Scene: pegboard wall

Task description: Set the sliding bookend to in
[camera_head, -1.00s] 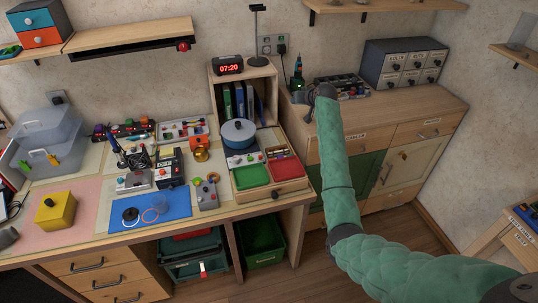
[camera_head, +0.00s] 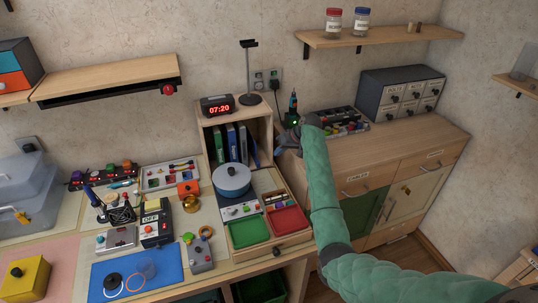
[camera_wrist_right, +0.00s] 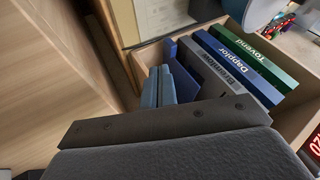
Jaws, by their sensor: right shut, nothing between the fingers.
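The small open wooden book cubby (camera_head: 267,128) holds several upright books (camera_head: 231,143). A blue leaning plate (camera_head: 254,153), likely the sliding bookend, stands at the right end of the row. In the right wrist view, green, blue and grey books (camera_wrist_right: 238,68) stand in the cubby, and a blue panel (camera_wrist_right: 171,50) shows beside the grey one, partly hidden by my fingers. My right gripper (camera_head: 284,140) is just right of the cubby in the head view. Its shut, empty fingers (camera_wrist_right: 165,75) point at the bookend's side; I cannot tell whether they touch it. My left gripper is not in view.
A clock (camera_head: 218,105) and a black stand (camera_head: 249,98) sit on top of the cubby. A blue round pot (camera_head: 231,180) and green and red trays (camera_head: 248,232) are in front. A cabinet top with a drawer unit (camera_head: 401,92) lies to the right.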

